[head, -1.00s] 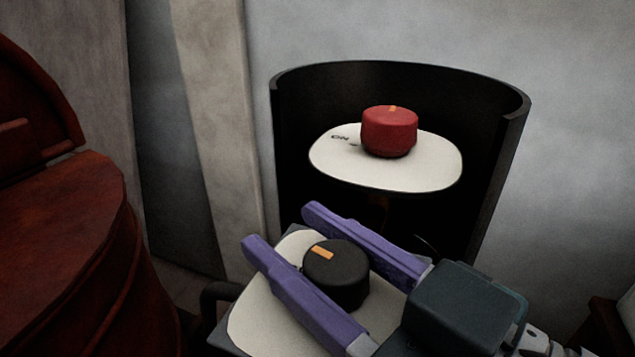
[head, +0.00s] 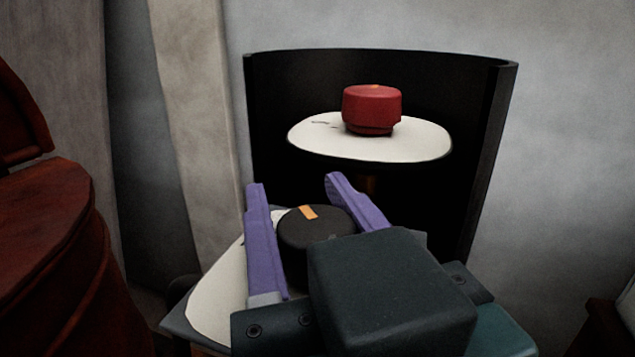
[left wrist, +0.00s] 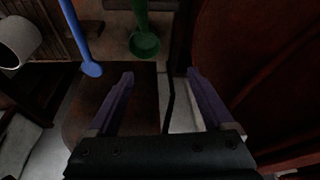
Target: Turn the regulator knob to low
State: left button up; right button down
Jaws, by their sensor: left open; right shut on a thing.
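A round black knob (head: 318,236) with an orange mark (head: 308,212) on top stands on a pale plate (head: 215,295) with a dark edge. The mark lies at the knob's far rim, slightly left of its middle. My right gripper (head: 295,185) has one purple finger on each side of this knob and is shut on it. Its dark body hides the near part of the knob and plate. A red knob (head: 372,108) stands on a higher white plate (head: 430,142), untouched. My left gripper (left wrist: 160,76) is open and empty in the left wrist view.
A black curved shield (head: 485,140) stands around the back of the red knob. A dark red vat (head: 45,250) is at the left. The left wrist view shows a blue rod (left wrist: 80,35), a green ladle-like tool (left wrist: 144,42) and a white cylinder (left wrist: 20,42).

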dwell(0.3)
jog(key=shift+c, duration=1.7)
grip_release()
